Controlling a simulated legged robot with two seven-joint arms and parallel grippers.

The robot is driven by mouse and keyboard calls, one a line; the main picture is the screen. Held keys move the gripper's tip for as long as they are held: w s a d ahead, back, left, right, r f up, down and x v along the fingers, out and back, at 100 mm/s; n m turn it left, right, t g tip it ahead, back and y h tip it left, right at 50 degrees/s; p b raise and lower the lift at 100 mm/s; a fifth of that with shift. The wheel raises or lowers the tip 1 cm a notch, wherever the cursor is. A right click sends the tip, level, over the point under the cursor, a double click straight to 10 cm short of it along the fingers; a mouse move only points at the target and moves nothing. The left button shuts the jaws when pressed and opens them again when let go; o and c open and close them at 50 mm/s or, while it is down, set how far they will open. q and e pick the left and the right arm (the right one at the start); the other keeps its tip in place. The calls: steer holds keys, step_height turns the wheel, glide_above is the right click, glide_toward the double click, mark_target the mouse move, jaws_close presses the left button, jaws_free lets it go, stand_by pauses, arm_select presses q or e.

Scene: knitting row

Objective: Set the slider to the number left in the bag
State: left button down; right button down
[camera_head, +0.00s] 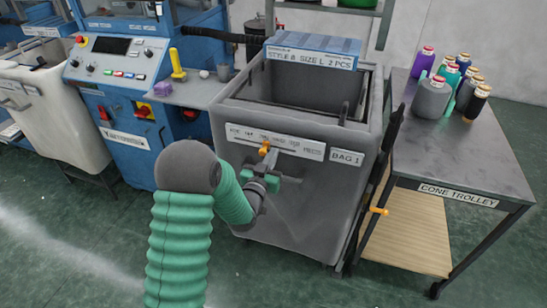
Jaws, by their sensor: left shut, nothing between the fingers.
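The grey bag (235,175) is an open-topped bin marked "BAG 1". Its inside looks dark, and I make out no pieces in it. A sign (312,57) on its back rim reads "STYLE B SIZE L 2 PCS". On its front is a white scale strip (305,150) with small print I cannot read. The orange slider (264,147) sits left of the strip's middle. My left gripper (271,178) is shut and empty, just below the slider and in front of the bag's face. I cannot tell whether it touches the slider. My right gripper is out of view.
The cone trolley (425,155) stands close at the right, with several yarn cones (432,98) on top. A blue machine (125,110) with a button panel is at the left, beside a pale bin (60,110). Green floor is clear in front.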

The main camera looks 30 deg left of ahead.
arm_select(q)
steer(key=shift+w, duration=0.25)
steer(key=shift+r, duration=0.1)
steer(key=shift+s+a, duration=0.15)
steer(key=shift+a, duration=0.3)
steer(key=shift+d, duration=0.65)
steer(key=v, duration=0.7)
steer(key=shift+s+b, duration=0.35)
steer(key=shift+b, duration=0.05)
steer(key=shift+d, duration=0.15)
